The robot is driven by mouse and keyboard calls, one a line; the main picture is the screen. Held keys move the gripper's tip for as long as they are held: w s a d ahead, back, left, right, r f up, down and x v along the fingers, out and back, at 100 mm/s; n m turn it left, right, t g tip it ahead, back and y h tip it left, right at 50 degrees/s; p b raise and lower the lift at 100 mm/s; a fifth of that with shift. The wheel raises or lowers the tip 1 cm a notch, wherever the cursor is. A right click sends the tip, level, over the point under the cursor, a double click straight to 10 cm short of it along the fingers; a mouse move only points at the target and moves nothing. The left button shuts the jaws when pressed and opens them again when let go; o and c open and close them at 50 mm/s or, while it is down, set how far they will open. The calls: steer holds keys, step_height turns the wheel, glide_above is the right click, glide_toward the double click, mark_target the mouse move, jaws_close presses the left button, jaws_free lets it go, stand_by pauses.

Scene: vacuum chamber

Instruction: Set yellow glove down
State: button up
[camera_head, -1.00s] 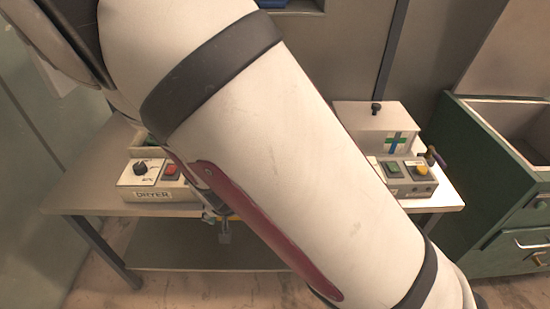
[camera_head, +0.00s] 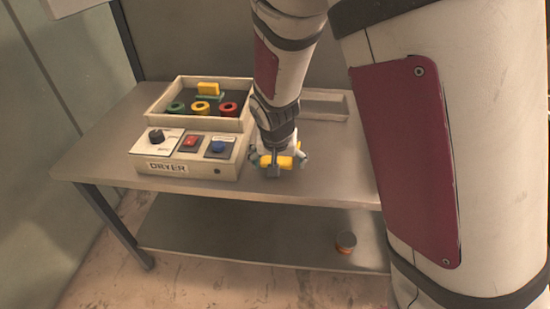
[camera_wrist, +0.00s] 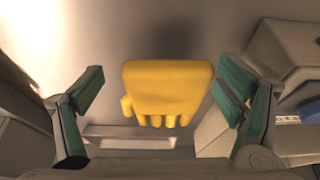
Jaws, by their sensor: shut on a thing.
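The yellow glove (camera_head: 284,161) is at my gripper (camera_head: 276,165), above the table's front part, just right of the dryer box. In the wrist view the glove (camera_wrist: 168,90) lies between the two green-padded fingers of my gripper (camera_wrist: 160,90), its fingers toward the bottom of the picture. My gripper is shut on the glove. The finger pads look spread wide around it, and their contact with it is not clear to see. In the head view my gripper hides part of the glove. Whether the glove touches the tabletop (camera_head: 335,185) cannot be told.
The box labelled DRYER (camera_head: 168,167) has a knob and buttons. Behind it, a tray (camera_head: 160,108) holds green, yellow and red rings and a yellow piece. A shallow pale tray (camera_head: 325,105) lies behind my gripper. A small can (camera_head: 346,241) stands on the lower shelf.

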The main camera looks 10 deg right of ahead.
steer(key=shift+w+d+b, duration=0.5)
steer(key=shift+w+d, duration=0.05)
steer(key=shift+w, duration=0.35)
steer(key=shift+w+d+f+b, duration=0.15)
steer(key=shift+w+f+b, duration=0.1)
steer(key=shift+b, duration=0.1)
steer(key=shift+s+f+b, duration=0.1)
steer(key=shift+f+b, duration=1.15)
steer(key=shift+f, duration=0.3)
steer(key=shift+f, duration=0.1)
steer(key=o, duration=1)
steer(key=shift+c, duration=0.2)
steer(key=p+v, duration=0.4)
steer(key=v, duration=0.7)
steer(key=s+d+r+n+g, duration=0.1)
steer(key=s+r, duration=0.3)
steer(key=s, duration=0.6)
steer(key=s+d+r+n+g+y, duration=0.1)
steer(key=s+d+r, duration=0.2)
steer(key=s, duration=0.7)
steer(key=s+d+r+n, duration=0.1)
steer(key=s+r, duration=0.3)
steer(key=s, duration=0.6)
steer(key=shift+s+d+r+n+g, duration=0.3)
steer(key=shift+s+d+r+g, duration=0.1)
steer(key=shift+d, duration=0.5)
